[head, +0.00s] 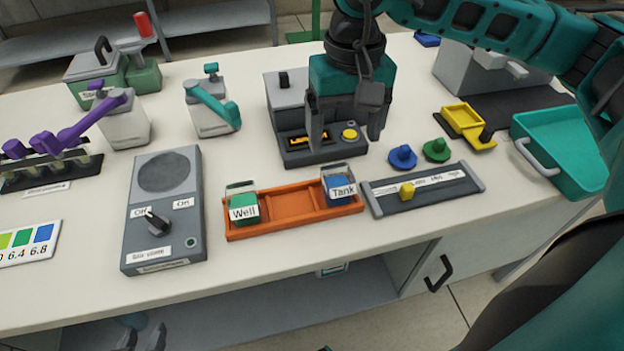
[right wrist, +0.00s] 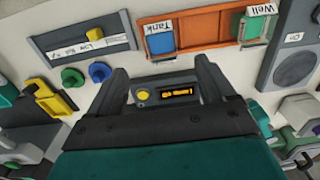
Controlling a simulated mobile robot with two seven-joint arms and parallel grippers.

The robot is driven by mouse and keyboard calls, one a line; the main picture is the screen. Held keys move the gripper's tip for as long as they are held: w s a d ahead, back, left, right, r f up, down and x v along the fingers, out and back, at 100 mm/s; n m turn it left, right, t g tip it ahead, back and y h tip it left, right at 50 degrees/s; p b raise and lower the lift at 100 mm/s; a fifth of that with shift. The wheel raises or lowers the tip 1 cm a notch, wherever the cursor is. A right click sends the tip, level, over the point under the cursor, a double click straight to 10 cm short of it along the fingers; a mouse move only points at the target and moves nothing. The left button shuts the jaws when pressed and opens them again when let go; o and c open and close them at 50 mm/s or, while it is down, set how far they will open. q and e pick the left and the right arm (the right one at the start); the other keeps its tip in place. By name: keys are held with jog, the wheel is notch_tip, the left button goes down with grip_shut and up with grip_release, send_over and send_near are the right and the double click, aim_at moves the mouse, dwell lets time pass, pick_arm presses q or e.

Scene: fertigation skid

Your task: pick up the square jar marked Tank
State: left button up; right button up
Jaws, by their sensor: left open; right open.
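The square jar marked Tank (head: 338,184) is clear with blue contents and a white label. It stands in the right end of an orange tray (head: 293,222); in the right wrist view the jar (right wrist: 160,43) is ahead of the fingertips. A similar jar marked Well (head: 243,208), with green contents, stands in the tray's left end. My right gripper (head: 345,143) is open and empty. It points down over the grey meter with a lit display, behind the Tank jar and apart from it. The right wrist view shows both fingers (right wrist: 159,67) spread. My left gripper is not in view.
The grey meter (head: 298,158) is partly hidden by my right gripper. A slider panel (head: 425,197) lies right of the tray, with blue (head: 402,157) and green knobs behind it. A grey switch box (head: 164,190) lies to the left. The tray's middle compartment is empty.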

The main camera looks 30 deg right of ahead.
send_near(337, 182)
jog(key=shift+s+a+f+b, duration=0.2)
jog(key=shift+s+a+f, duration=0.05)
jog(key=shift+s+f, duration=0.3)
jog(key=shift+s+a+f+b, duration=0.2)
jog(key=shift+s+a+f, duration=0.1)
jog(key=shift+s+f, duration=0.3)
jog(key=shift+w+a+f, duration=0.1)
jog(key=shift+f, duration=1.2)
jog(key=shift+w+a+f, duration=0.1)
jog(key=shift+f, duration=1.25)
jog(key=c, duration=1.1)
jog(key=shift+r, duration=0.15)
